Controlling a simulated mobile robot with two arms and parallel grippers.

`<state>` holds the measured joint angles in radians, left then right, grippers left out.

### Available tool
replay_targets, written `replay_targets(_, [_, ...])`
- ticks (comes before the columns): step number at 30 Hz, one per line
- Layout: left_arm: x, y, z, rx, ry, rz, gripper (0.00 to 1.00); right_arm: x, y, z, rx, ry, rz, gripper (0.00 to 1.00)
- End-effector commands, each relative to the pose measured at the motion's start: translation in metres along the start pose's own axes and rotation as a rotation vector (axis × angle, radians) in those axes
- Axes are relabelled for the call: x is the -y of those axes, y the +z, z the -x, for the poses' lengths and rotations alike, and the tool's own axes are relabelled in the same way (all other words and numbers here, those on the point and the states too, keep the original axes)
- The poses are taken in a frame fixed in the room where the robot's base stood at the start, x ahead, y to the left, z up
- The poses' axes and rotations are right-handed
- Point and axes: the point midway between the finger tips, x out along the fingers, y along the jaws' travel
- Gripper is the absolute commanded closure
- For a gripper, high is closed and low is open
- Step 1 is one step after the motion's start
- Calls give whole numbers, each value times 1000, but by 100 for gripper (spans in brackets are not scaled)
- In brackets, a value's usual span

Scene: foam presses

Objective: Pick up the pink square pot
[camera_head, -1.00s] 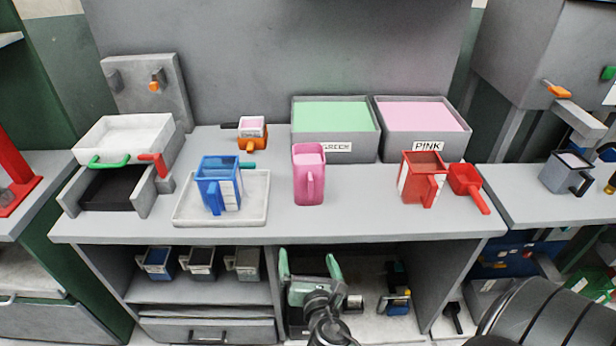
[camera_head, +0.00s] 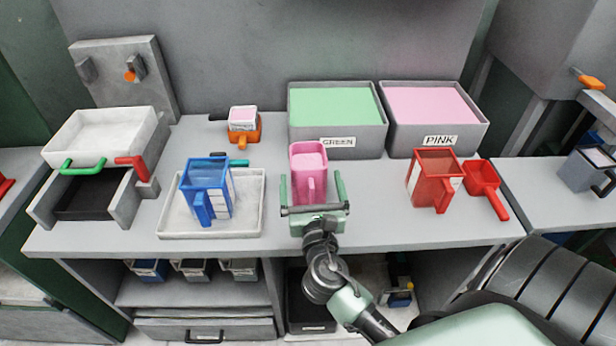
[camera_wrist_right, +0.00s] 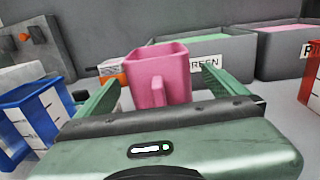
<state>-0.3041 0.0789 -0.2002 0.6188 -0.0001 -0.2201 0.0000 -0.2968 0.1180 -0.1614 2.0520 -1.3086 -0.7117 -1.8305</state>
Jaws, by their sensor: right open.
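The pink square pot (camera_head: 309,163) stands upright on the bench in front of the green bin, its handle facing me. In the right wrist view the pot (camera_wrist_right: 160,76) shows straight ahead, between the fingers. My right gripper (camera_head: 311,186) is open, with one finger on each side of the pot. The handle points toward the palm. I cannot tell whether the fingers touch the pot; gaps show at both sides in the wrist view. My left gripper is not in view.
A blue pot (camera_head: 207,188) on a white tray (camera_head: 250,215) stands to the left. A red pot (camera_head: 431,180) and red scoop (camera_head: 484,181) stand to the right. The green bin (camera_head: 360,143) and pink bin (camera_head: 462,142) are behind. An orange container (camera_head: 245,132) sits back left.

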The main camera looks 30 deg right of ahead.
Motion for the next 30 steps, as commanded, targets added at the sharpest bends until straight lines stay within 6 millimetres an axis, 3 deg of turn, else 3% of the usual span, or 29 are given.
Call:
replay_targets(3, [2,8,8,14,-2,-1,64,-1,2,-19,1,-1,0,0])
replay_targets(9, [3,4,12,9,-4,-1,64,-2,-1,-44,0,0,0,0])
replay_targets(17, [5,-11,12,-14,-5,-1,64,-2,-2,-47,-1,0,-1,0])
replay_targets(20, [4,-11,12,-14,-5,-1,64,-2,-2,-47,-1,0,-1,22])
replay_targets(25, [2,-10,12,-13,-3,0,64,-2,-2,-47,-1,0,-1,69])
replay_targets(30, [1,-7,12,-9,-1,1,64,-2,-2,-47,-1,0,-1,69])
